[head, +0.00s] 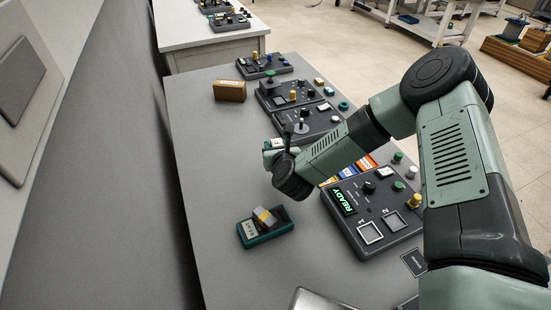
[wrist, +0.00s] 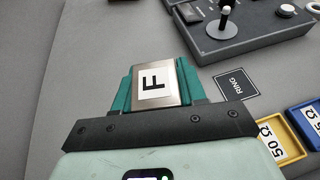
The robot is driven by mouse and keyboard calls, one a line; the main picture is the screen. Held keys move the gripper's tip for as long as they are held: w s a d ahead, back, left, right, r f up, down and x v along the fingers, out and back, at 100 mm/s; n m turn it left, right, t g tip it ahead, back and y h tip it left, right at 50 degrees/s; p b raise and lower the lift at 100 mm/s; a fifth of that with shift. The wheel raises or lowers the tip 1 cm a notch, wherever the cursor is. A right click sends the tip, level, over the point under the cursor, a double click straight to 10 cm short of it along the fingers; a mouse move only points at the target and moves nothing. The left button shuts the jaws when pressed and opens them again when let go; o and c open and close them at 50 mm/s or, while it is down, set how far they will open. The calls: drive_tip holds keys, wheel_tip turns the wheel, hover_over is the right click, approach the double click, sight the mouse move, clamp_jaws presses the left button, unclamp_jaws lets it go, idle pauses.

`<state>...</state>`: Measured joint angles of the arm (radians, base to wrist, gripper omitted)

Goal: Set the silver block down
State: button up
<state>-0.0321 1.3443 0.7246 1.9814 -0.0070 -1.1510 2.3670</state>
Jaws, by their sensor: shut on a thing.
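In the head view my gripper (head: 274,146) is partly hidden by my own wrist, left of the rear control boxes, and only a small pale part of the block shows. I cannot tell whether the block touches the table (head: 205,160) or is just above it.
A READY console (head: 375,205) with two square frames stands at right. A teal meter (head: 265,232) lies at front left, a brown box (head: 229,91) at the back. The table's left is clear.

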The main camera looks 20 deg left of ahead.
drive_tip(key=s+a+r+n+g+y, duration=0.2)
drive_tip(key=a, duration=0.3)
drive_tip(key=n+g+y, duration=0.3)
drive_tip(key=n+g, duration=0.1)
drive_tip(key=n, duration=0.1)
hover_over(227, 176)
wheel_tip(227, 176, down, 5)
drive_tip(key=shift+w+f, duration=0.1)
drive_tip(key=shift+f, duration=2.25)
drive_tip(key=shift+f, duration=0.15)
drive_tip(key=o, duration=1.2)
